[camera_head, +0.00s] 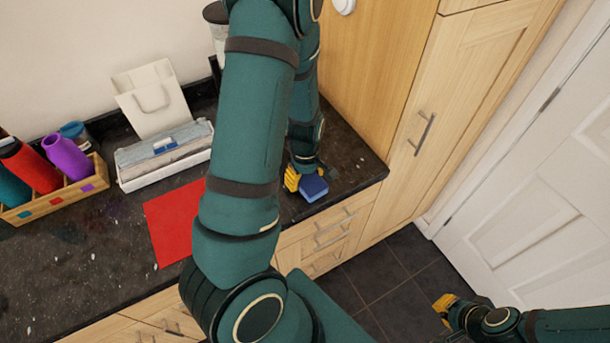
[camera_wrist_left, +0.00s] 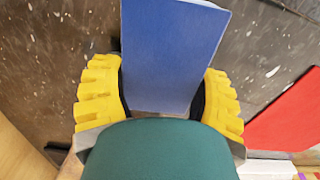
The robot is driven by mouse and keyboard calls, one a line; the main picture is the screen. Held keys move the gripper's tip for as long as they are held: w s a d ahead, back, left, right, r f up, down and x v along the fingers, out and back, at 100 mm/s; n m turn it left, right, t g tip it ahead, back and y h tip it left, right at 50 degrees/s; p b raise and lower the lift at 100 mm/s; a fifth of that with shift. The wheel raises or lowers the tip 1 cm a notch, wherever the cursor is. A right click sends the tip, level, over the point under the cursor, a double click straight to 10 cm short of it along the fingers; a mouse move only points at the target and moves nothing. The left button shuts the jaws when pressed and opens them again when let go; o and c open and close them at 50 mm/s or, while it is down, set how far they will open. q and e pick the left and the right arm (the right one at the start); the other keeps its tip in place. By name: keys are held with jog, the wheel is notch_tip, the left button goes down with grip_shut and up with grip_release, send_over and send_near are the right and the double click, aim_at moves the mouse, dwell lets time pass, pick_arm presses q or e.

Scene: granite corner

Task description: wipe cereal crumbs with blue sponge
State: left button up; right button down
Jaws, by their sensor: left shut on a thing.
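The blue sponge (camera_head: 313,188) is at the right end of the dark speckled counter in the head view. My left gripper (camera_head: 300,181) is shut on it. In the left wrist view the sponge (camera_wrist_left: 172,55) sits between the two yellow fingers (camera_wrist_left: 160,95) and juts out past them over the counter. Small pale specks, possibly crumbs, show on the counter near the sponge (camera_wrist_left: 272,72); I cannot tell them from the stone's flecks. My right gripper (camera_head: 447,303) is away from the counter, over the floor at lower right; its opening is unclear.
A red mat (camera_head: 172,222) lies on the counter, partly behind my left arm. A tall wooden cabinet (camera_head: 365,75) borders the counter's right end.

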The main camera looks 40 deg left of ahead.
pick_arm(q)
jog(key=shift+r+p, duration=2.65)
jog(key=shift+r, duration=0.4)
jog(key=shift+r, duration=1.45)
